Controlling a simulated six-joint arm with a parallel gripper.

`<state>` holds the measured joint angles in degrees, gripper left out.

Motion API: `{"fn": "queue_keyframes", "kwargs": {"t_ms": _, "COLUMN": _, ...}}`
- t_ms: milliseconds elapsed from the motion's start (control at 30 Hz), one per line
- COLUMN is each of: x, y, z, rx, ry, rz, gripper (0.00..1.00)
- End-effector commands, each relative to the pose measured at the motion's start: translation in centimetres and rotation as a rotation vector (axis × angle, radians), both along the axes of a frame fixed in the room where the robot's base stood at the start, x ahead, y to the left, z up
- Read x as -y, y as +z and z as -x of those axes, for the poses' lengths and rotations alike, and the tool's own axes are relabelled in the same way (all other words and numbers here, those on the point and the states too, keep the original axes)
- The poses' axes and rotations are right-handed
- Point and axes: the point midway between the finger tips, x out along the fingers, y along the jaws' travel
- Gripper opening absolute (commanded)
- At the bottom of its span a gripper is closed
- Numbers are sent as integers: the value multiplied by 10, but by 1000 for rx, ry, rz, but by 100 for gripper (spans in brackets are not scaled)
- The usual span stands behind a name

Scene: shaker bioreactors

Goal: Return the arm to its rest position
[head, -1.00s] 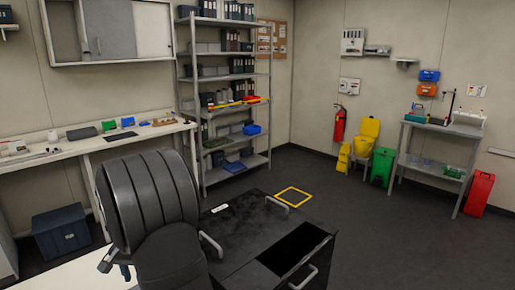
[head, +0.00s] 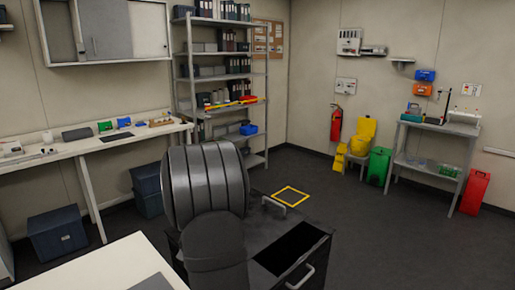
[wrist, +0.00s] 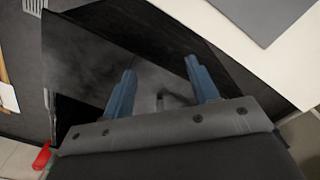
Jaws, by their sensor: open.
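My arm (head: 208,185) stands as a dark, ribbed mass in the lower middle of the head view, over the dark handled base. My gripper (wrist: 160,66) shows in the wrist view with its two blue fingers spread apart and nothing between them. A dark glossy surface with a handle lies below the fingers there. In the head view the gripper is hidden.
A white table (head: 105,266) with a grey mat (head: 152,283) lies at lower left, also in the wrist view (wrist: 222,38). A long bench (head: 80,155) and shelving (head: 217,78) stand behind. The floor (head: 350,225) at right is open, before a side table (head: 430,165).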

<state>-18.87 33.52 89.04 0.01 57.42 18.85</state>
Motion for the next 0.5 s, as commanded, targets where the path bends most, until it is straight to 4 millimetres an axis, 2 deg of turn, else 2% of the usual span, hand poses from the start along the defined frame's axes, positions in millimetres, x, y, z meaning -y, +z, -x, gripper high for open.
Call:
{"fn": "queue_keyframes", "kwargs": {"t_ms": 100, "x": 14, "y": -2, "z": -3, "rx": -1, "ry": -2, "rz": 0, "gripper": 54}}
{"fn": "queue_keyframes", "kwargs": {"t_ms": 200, "x": 21, "y": -3, "z": -4, "rx": -1, "ry": -1, "rz": 0, "gripper": 54}}
{"fn": "queue_keyframes", "kwargs": {"t_ms": 500, "x": 24, "y": -4, "z": -5, "rx": -1, "ry": 0, "rz": 0, "gripper": 54}}
